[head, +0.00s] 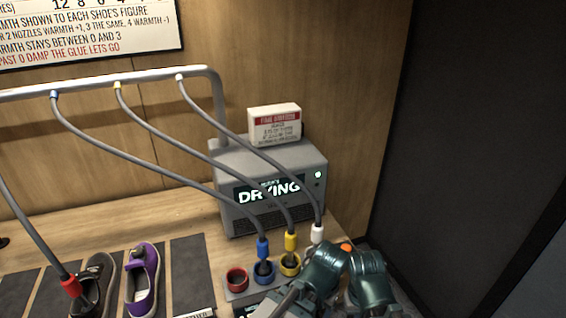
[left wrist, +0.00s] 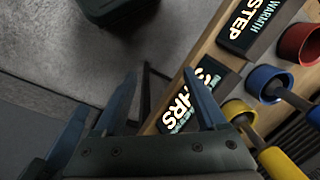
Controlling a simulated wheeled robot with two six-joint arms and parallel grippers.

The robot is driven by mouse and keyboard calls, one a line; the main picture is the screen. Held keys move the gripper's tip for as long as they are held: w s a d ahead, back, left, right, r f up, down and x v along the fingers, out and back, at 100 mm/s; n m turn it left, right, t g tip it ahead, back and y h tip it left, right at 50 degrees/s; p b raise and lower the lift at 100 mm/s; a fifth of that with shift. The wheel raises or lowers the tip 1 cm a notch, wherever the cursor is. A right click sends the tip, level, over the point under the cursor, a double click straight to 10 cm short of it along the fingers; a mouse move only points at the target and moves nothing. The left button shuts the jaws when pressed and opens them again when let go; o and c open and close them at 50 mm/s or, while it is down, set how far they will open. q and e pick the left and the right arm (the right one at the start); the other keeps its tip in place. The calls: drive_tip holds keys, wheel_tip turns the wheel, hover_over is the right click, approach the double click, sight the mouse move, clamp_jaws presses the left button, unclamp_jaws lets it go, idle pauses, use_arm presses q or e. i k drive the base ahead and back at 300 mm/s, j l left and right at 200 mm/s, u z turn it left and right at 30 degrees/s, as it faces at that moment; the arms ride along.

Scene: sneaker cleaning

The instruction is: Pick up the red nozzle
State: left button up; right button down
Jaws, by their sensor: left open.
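The red nozzle (head: 71,286) is on the end of a grey hose at the lower left of the head view. It points down into the opening of a dark shoe (head: 92,290). My left gripper (left wrist: 162,85) is open and empty in the left wrist view, in front of the lit panels at the edge of the bench. It is far to the right of the red nozzle, which is not in the wrist view. Arm links of mine cover the bench's lower right in the head view; no fingertips show clearly there. My right gripper is not identifiable.
The red cup (head: 236,280) stands empty. The blue nozzle (head: 262,248) and yellow nozzle (head: 290,241) stand at their cups; a white nozzle (head: 317,234) is beside them. A purple shoe (head: 143,279) sits right of the dark shoe. The drying unit (head: 265,185) stands behind.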

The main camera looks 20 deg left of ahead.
sight(70, 283)
drive_tip(key=u, duration=2.3)
